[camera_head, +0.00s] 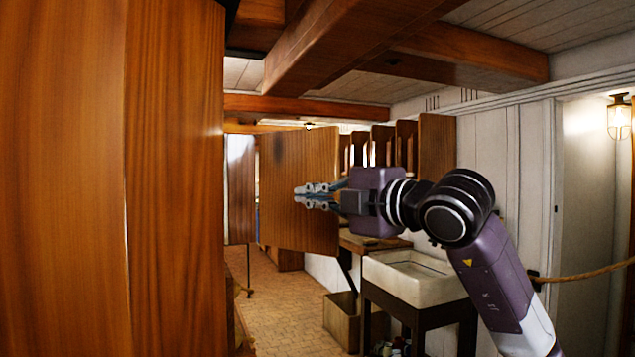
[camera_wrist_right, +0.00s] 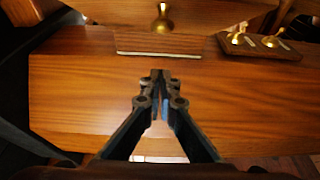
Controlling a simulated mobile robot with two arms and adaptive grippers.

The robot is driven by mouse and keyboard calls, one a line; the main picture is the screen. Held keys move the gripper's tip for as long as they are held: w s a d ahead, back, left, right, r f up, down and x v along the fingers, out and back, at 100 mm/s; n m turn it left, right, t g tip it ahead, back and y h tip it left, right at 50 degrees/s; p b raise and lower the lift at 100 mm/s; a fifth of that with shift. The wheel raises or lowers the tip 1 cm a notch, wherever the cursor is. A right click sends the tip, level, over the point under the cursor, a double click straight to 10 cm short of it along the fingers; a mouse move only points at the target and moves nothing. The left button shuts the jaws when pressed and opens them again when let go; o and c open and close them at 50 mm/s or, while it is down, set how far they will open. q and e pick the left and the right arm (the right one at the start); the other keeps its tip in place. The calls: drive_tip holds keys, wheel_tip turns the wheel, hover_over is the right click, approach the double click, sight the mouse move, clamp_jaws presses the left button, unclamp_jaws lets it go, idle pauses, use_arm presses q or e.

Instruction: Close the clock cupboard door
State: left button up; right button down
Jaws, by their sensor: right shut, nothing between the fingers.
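A wooden door panel (camera_head: 290,225), which looks like the clock cupboard door, stands swung out in the middle of the head view. No clock shows. My right gripper (camera_head: 298,195) reaches in from the right, in front of this panel, with its fingers closed and empty. In the right wrist view the shut fingertips (camera_wrist_right: 160,76) point at a broad wooden panel (camera_wrist_right: 85,90); I cannot tell whether they touch it. A brass knob (camera_wrist_right: 162,22) shows beyond them. My left gripper is out of view.
A large wooden cabinet side (camera_head: 170,180) fills the left of the head view. A white sink (camera_head: 415,276) on a dark stand is below my right arm, with a box (camera_head: 343,318) beside it. Ceiling beams (camera_head: 350,45) hang overhead. Tiled floor (camera_head: 285,315) is clear in the middle.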

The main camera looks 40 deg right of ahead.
drive_tip(key=d, duration=0.1)
drive_tip(key=w+d+p, duration=0.1)
drive_tip(key=w+d, duration=0.1)
drive_tip(key=shift+w+d, duration=0.25)
drive_tip(key=shift+d, duration=0.15)
drive_tip(key=shift+a, duration=0.1)
